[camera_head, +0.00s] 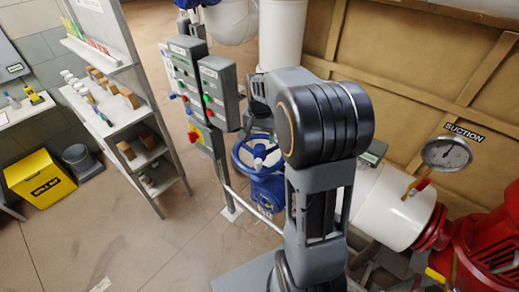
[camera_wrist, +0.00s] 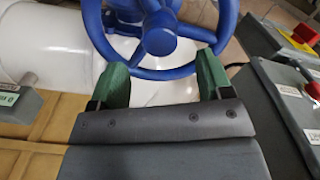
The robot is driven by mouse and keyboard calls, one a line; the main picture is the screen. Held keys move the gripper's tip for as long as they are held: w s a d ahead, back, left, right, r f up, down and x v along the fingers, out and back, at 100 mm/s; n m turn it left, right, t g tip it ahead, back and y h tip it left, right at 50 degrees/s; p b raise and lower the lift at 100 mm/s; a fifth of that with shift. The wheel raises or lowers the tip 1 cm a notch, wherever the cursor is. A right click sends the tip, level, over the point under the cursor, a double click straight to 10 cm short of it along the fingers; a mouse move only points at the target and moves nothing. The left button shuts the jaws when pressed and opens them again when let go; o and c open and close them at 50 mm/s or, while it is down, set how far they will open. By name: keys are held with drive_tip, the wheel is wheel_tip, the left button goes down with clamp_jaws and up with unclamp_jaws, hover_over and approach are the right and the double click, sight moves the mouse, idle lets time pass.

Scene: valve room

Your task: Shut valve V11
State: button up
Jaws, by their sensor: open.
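A blue valve with a spoked handwheel (camera_head: 244,148) stands on the floor beside the white pipe in the head view. No V11 tag is readable on it. In the wrist view a blue handwheel (camera_wrist: 160,74) fills the top middle, with its hub and spokes showing. My gripper (camera_wrist: 162,62) is open, with green finger pads set wide apart. The pads are at the near rim of the wheel, one towards each side; I cannot tell whether they touch it. In the head view my arm hides most of the gripper.
Grey control boxes (camera_head: 218,92) stand close by the handwheel; a box (camera_wrist: 292,110) is just right of my gripper in the wrist view. A white pipe (camera_head: 396,204) leads to a red pump (camera_head: 480,250).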

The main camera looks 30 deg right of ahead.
sight(260, 147)
idle(0.4)
drive_tip(key=shift+f+b, duration=2.35)
drive_tip(key=shift+f, duration=0.85)
drive_tip(key=shift+s+f, duration=0.1)
drive_tip(key=shift+s, duration=0.05)
